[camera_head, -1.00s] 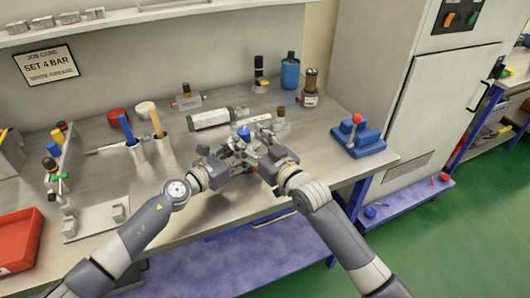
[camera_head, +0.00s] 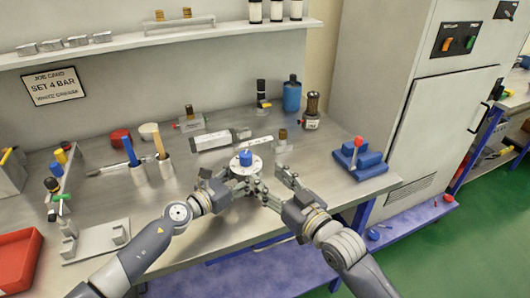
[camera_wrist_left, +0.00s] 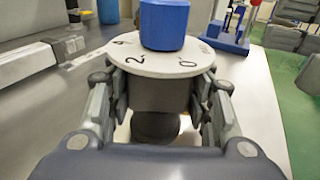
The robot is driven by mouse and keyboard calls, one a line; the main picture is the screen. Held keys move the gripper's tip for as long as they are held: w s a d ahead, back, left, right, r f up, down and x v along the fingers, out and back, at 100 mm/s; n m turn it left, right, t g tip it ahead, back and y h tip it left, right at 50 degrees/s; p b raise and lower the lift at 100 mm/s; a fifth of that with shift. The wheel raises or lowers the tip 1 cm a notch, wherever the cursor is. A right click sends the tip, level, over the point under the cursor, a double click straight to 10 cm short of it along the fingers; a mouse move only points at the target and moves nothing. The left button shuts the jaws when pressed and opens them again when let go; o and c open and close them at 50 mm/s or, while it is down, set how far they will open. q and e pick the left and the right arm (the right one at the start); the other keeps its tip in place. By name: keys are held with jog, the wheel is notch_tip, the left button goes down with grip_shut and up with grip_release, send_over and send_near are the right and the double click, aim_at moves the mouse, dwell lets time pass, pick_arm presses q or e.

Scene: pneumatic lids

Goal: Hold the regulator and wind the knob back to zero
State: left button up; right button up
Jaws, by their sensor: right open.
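The regulator stands on the bench with a blue knob (camera_head: 245,158) over a white dial (camera_head: 254,169). In the left wrist view the blue knob (camera_wrist_left: 164,24), the white dial (camera_wrist_left: 163,58) marked 4, 2 and 0, and the regulator's dark grey body (camera_wrist_left: 158,95) show close up. My left gripper (camera_wrist_left: 160,100) has its fingers on both sides of that body, below the dial, and appears shut on it. I cannot make out a pointer on the knob. My right gripper (camera_head: 274,184) is open and empty, just right of and nearer than the dial, apart from the knob.
A white box-like part (camera_head: 213,141) and a small brass-topped fitting (camera_head: 283,142) stand behind the regulator. A blue block with a red-topped lever (camera_head: 357,158) is at right. Cups with tools (camera_head: 163,170) stand at left. The job card (camera_head: 50,87) reads SET 4 BAR.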

pick_arm(q)
jog(key=o, duration=0.3)
jog(key=shift+f, duration=0.1)
